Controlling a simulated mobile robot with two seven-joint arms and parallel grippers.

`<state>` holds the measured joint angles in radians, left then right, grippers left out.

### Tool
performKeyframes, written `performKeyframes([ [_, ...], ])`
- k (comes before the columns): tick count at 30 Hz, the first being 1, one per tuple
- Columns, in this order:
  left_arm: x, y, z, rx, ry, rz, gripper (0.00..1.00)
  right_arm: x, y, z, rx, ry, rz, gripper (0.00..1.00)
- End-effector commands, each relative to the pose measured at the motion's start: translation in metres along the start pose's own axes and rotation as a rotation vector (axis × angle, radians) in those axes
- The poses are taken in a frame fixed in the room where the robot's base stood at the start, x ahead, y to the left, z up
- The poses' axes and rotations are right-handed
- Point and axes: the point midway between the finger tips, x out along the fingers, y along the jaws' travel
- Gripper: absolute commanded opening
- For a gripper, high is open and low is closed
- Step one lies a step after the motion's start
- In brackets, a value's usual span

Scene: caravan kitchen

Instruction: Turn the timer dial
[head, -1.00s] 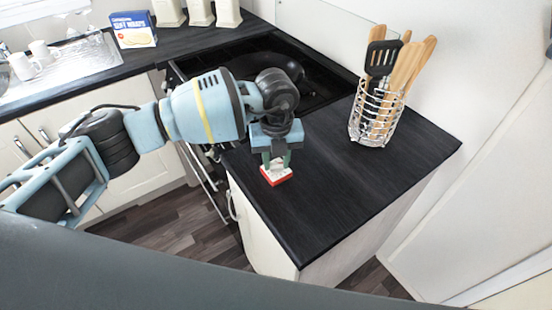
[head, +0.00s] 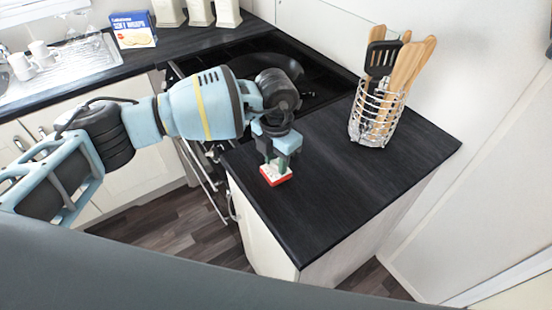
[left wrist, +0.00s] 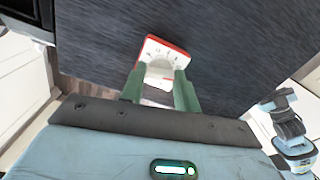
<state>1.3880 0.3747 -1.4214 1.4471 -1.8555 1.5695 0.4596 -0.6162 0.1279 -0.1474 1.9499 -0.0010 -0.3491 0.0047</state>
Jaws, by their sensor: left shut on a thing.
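The timer is a small white block with a red edge, lying on the black worktop near its front left edge in the head view (head: 276,181). In the left wrist view the timer (left wrist: 176,47) shows a white face with small marks around a round, pale dial (left wrist: 160,66). My left gripper (head: 275,165) points down over it. In the left wrist view its green fingers (left wrist: 160,76) stand on either side of the dial and are shut on it. The fingers hide part of the timer.
A wire holder (head: 371,119) with wooden utensils and a black spatula stands on the worktop to the right. A dark hob recess (head: 315,85) lies behind my wrist. The worktop's front right part (head: 330,205) is clear.

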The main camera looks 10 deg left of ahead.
Motion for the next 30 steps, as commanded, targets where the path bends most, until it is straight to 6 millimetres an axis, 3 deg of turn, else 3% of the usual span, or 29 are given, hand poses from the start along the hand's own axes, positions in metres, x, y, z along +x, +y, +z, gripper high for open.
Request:
performKeyframes([
  [18, 0.001, 0.000, 0.000, 0.539, 0.000, -0.001, 0.09, 0.000, -0.002, 0.010, 0.004, -0.020, -0.003, 0.00],
  [30, 0.000, 0.000, 0.000, 0.696, 0.000, 0.000, 0.09, 0.000, -0.003, 0.012, 0.007, -0.025, -0.005, 0.00],
])
